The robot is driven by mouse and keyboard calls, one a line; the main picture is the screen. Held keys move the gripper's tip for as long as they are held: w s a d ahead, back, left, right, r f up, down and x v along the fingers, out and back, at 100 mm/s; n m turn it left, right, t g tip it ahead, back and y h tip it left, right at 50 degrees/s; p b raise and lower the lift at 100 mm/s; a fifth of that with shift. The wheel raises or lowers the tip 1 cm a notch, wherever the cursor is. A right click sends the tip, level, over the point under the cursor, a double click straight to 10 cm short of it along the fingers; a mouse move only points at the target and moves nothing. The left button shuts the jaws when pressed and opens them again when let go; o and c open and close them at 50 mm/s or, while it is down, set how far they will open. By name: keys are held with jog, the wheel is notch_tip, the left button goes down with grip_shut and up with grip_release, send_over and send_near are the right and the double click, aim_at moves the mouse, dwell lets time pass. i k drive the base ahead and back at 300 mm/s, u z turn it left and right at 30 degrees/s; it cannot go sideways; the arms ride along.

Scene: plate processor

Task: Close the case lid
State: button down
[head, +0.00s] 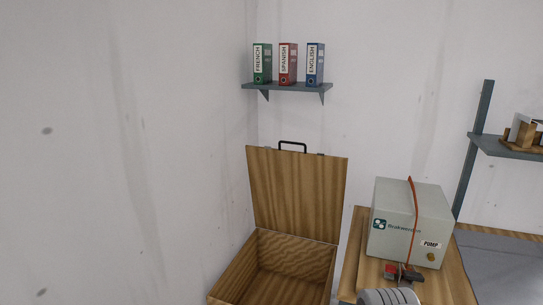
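A wooden case (244,256) stands at the lower middle of the head view, its inside empty as far as it shows. Its lid (296,193) is open and stands nearly upright at the back, with a dark handle (293,145) on its top edge. My gripper (403,275) is at the lower right, to the right of the case and apart from the lid. It appears small, in front of the pump box, and its finger opening is not clear. The front of the case is cut off by the frame.
A grey-green pump box (434,213) with an orange hose (414,215) sits on a wooden table (447,286) right of the case. A wall shelf (288,88) with three binders is above the lid. Another shelf (510,147) is at far right. Walls stand left and behind.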

aim_at(300, 195)
jog(key=z, duration=0.05)
jog(key=k, duration=0.55)
jog(key=u, duration=0.8)
jog(key=i, duration=1.7)
jog(key=z, duration=1)
jog(key=i, duration=0.25)
